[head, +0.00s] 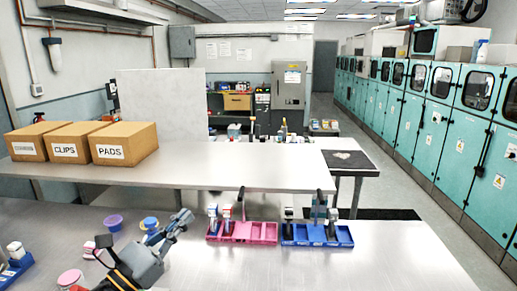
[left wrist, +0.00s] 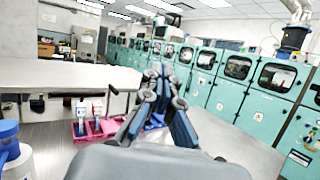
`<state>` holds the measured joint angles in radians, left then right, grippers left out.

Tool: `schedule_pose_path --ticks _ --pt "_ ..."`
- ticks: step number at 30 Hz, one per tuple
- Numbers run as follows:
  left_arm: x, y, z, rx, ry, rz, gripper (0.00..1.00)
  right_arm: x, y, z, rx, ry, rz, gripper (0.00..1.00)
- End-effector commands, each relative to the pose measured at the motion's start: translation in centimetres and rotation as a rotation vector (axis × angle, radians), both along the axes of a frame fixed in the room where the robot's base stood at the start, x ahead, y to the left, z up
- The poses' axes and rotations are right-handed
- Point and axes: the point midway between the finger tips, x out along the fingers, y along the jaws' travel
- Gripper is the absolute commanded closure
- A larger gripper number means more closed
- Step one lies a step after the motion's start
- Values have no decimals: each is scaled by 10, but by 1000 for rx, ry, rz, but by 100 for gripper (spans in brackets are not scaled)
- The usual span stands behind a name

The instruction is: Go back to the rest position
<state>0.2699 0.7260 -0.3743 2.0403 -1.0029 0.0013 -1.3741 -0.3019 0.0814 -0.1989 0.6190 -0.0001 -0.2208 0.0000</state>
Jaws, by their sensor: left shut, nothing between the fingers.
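My left gripper (head: 187,218) reaches in from the lower left in the head view, above the steel table and left of the pink tray. It is shut and empty. In the left wrist view its fingers (left wrist: 158,75) meet at the tips. The pink divided tray (head: 262,232) holds small upright modules (head: 226,214) at its left. The blue divided tray (head: 343,236) sits just right of it and also holds modules (head: 289,222). In the left wrist view the fingers partly hide the blue tray. My right gripper is not in view.
A raised shelf (head: 230,178) behind the trays carries several cardboard boxes (head: 125,138). Another blue tray (head: 18,266) is at the far left. The table's front right is clear.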

Motion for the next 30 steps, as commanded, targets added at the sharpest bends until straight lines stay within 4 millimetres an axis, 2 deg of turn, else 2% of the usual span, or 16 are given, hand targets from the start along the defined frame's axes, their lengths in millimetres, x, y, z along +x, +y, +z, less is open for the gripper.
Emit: schedule_pose_path --ticks 1,2,5,8,11,12,15,18,24,25,30 --pt "-3 8 -10 -212 114 23 100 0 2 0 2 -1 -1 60" --pt "-4 16 -17 -344 182 42 100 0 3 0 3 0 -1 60" --pt "-11 45 -53 -778 410 121 100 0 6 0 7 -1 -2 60" --pt "-28 71 -107 -1207 626 232 100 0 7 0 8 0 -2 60" --pt "-62 87 -171 -1624 816 385 100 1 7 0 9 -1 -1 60" --pt "-79 90 -197 -1777 880 458 100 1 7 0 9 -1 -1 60" --pt "-126 90 -250 -2103 992 649 100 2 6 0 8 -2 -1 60" --pt "-170 83 -286 -2343 1052 831 100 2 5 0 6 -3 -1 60" --pt "-246 63 -325 -2655 1087 1165 100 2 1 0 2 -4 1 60" --pt "-256 60 -329 2684 -1083 -1212 100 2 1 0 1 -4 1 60" --pt "-307 43 -346 2449 -908 -1275 100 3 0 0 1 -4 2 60"
